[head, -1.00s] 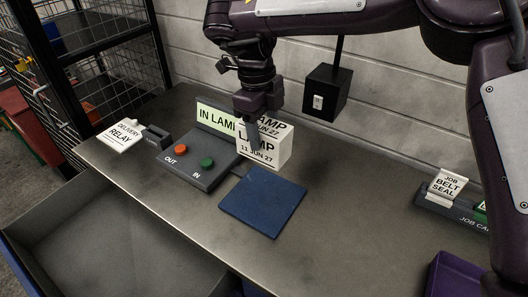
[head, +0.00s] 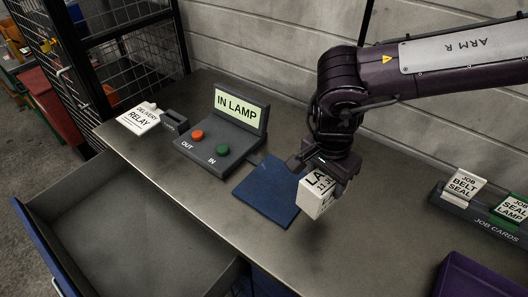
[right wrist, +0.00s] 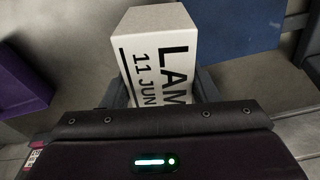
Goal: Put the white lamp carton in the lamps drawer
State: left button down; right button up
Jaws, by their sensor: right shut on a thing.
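The white lamp carton (head: 316,197) has black print reading LAMP and a date. My right gripper (head: 326,172) is shut on it and holds it over the counter, just right of the blue mat (head: 267,190). The carton (right wrist: 160,60) also shows in the right wrist view between the fingers (right wrist: 165,95), tilted in the head view. An open drawer (head: 50,240) with a grey, empty-looking inside stands out at the lower left; its label cannot be read. My left gripper is not in view.
A console (head: 215,145) with orange and green buttons reads IN LAMP. A delivery relay card (head: 139,118) lies to its left. A job card rack (head: 480,213) and a purple bin (head: 470,280) are at the right. The counter's middle front is clear.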

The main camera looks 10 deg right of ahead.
aim_at(150, 245)
jog(key=j+u, duration=0.15)
jog(key=u, duration=1.15)
jog(key=i+j+u, duration=0.3)
jog(key=k+l, duration=0.05)
jog(key=l, duration=0.05)
